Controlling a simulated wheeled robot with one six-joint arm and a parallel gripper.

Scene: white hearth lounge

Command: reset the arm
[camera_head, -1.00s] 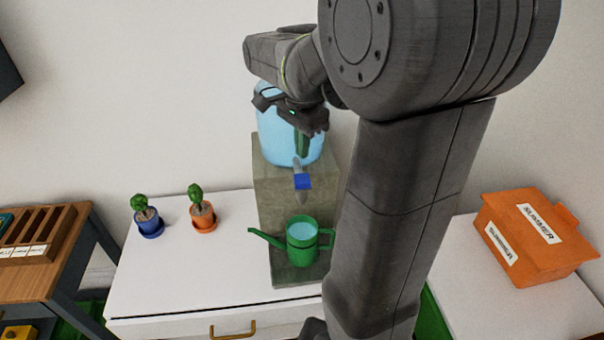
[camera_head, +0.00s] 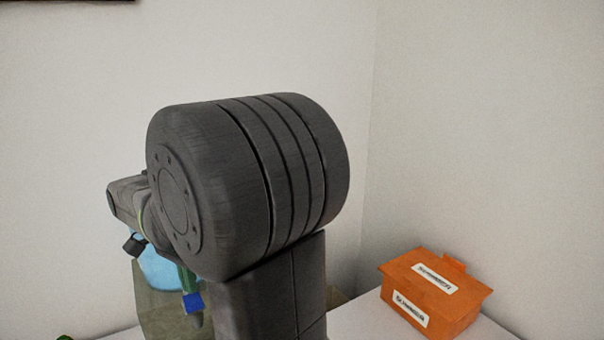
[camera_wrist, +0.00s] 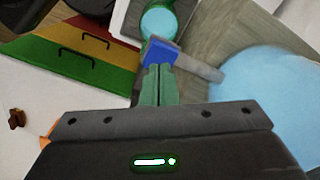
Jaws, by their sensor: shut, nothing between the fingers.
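My gripper (camera_wrist: 158,72) shows in the wrist view with its green fingers shut together and nothing between them. Its fingertips are close to the blue tap handle (camera_wrist: 160,52); I cannot tell whether they touch. A grey spout joins the handle to the light blue water tank (camera_wrist: 262,95) at the right. In the head view my arm hides most of the tank (camera_head: 160,270). The green fingers (camera_head: 187,278) show just above the blue handle (camera_head: 193,302).
The tank stands on a grey-brown stand (camera_head: 152,308). A round vessel with light blue contents (camera_wrist: 160,20) is below the tap. Red, yellow and green drawers (camera_wrist: 85,50) are at the upper left. An orange labelled box (camera_head: 435,290) is at the right. Walls stand behind.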

